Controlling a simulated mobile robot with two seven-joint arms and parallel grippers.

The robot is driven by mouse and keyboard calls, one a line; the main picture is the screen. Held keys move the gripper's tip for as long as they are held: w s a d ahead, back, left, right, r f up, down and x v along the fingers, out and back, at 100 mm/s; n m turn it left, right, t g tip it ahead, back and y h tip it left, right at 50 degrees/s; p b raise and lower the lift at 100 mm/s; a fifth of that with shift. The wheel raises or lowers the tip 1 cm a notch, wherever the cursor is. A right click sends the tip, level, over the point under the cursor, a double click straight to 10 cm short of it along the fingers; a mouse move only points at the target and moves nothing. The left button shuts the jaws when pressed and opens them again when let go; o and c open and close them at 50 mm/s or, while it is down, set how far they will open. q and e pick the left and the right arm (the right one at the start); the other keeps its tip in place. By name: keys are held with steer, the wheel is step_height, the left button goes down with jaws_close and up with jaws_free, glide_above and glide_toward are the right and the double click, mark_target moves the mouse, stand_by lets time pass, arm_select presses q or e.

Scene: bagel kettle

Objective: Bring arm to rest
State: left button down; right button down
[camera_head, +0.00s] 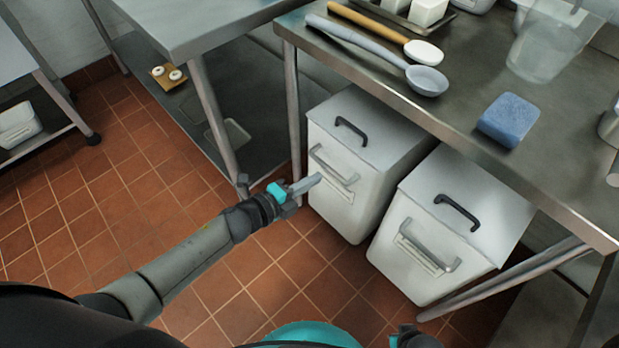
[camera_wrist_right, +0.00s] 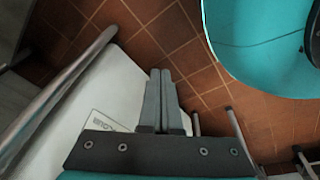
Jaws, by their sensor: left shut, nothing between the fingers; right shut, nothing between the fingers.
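My left gripper (camera_head: 304,186) is in the middle of the head view, at the end of my arm reaching in from the lower left. Its fingers are together with nothing between them. It is in front of the left white bin (camera_head: 341,200); I cannot tell whether it touches the bin. My right gripper (camera_wrist_right: 161,76) shows in the right wrist view with its two grey fingers together and empty. It points over the tiled floor, beside a white surface. In the head view only a small part of my right arm shows at the bottom edge.
A steel table (camera_head: 440,103) carries a ladle (camera_head: 426,80), a wooden-handled tool (camera_head: 422,51), a blue sponge (camera_head: 508,119) and a clear container (camera_head: 545,46). Another white bin (camera_head: 432,242) stands under it. A second steel table (camera_head: 215,14) is at left. Tiled floor (camera_head: 60,220) is free at left.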

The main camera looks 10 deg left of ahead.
arm_select(q)
steer(key=shift+s+a+r, duration=0.1)
steer(key=shift+s+a, duration=0.1)
steer(key=shift+s, duration=0.05)
arm_select(e)
steer(key=shift+s+d+f, duration=0.15)
